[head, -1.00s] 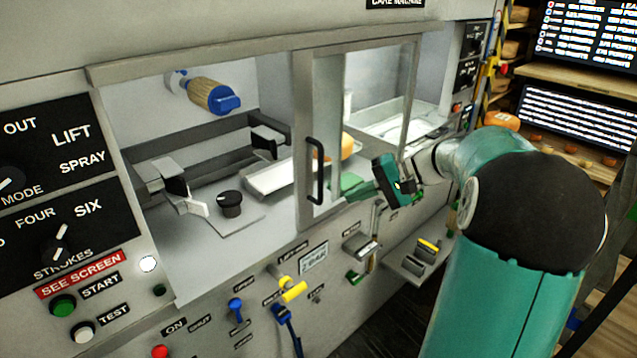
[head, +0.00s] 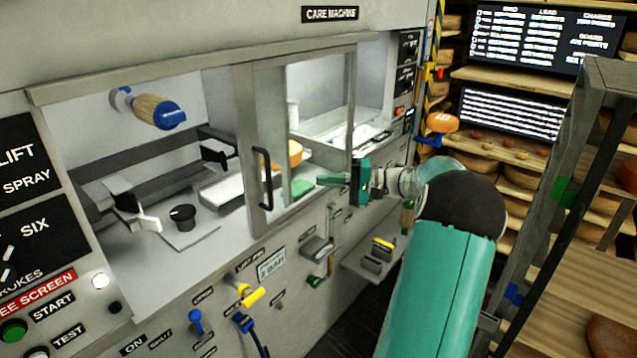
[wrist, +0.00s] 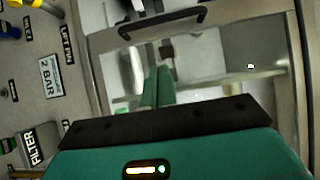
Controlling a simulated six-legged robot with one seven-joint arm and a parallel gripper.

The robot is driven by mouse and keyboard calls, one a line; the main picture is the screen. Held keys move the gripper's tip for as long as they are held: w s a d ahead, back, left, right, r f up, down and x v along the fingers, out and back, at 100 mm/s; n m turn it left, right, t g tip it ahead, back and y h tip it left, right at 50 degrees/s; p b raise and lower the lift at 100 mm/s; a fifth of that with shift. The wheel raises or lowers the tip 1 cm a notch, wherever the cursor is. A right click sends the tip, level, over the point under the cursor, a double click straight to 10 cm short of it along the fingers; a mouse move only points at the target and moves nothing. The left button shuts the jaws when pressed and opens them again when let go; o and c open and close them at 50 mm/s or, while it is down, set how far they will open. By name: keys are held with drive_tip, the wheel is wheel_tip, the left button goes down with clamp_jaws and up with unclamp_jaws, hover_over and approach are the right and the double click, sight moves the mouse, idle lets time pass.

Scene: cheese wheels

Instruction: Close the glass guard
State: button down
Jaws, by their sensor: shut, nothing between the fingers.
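The glass guard (head: 247,130) is a grey-framed sliding glass panel on the front of the machine. It stands at the right part of the opening, and the left part of the opening is uncovered. Its black vertical handle (head: 264,178) is on the left frame bar; the handle shows at the top of the wrist view (wrist: 165,20). My gripper (head: 322,180) is shut and empty, its green fingers in front of the glass, to the right of the handle and apart from it. In the wrist view the fingers (wrist: 157,85) point toward the guard; whether they touch the glass I cannot tell.
Inside the opening are a blue-tipped roller (head: 155,110), a black knob (head: 182,213) and grey clamps. Below the guard, a yellow-handled valve (head: 252,296) and a small shelf (head: 375,262) stick out.

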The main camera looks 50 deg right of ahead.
drive_tip(key=w+a, duration=0.6)
drive_tip(key=a, duration=0.2)
drive_tip(key=shift+a, duration=0.25)
drive_tip(key=shift+a, duration=0.15)
